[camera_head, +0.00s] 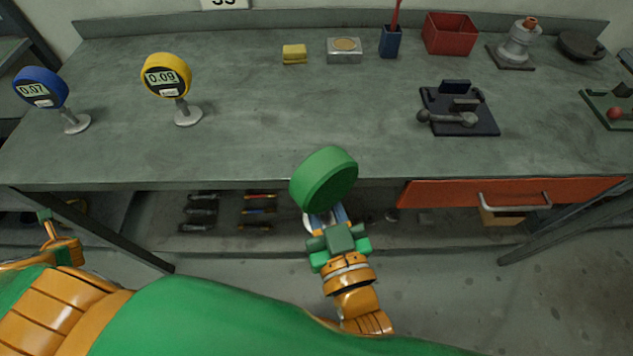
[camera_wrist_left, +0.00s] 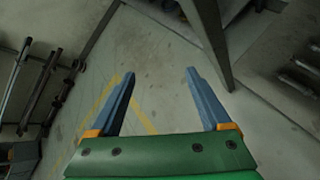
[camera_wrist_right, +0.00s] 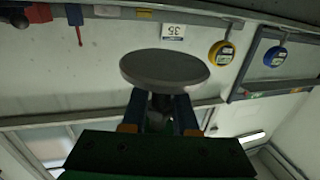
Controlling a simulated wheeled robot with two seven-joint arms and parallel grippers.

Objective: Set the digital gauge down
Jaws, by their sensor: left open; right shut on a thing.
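The green digital gauge (camera_head: 325,180) is in my right gripper (camera_head: 325,218), in front of the bench's front edge. Its round green housing faces the head camera and its reading is hidden. In the right wrist view, the right gripper (camera_wrist_right: 160,105) is shut on its stem, behind a round grey disc (camera_wrist_right: 165,68) that looks like its base. A blue gauge (camera_head: 40,87) reading 0.07 and a yellow gauge (camera_head: 167,75) reading 0.09 stand upright at the bench's left. My left gripper (camera_wrist_left: 155,90) is open and empty, pointing at the floor.
The bench top (camera_head: 250,130) is clear in the middle and front. A yellow sponge (camera_head: 294,53), metal box (camera_head: 344,50), blue cup (camera_head: 390,41) and red bin (camera_head: 449,34) stand at the back. A dark fixture (camera_head: 459,110) sits right. An orange drawer (camera_head: 440,193) is below.

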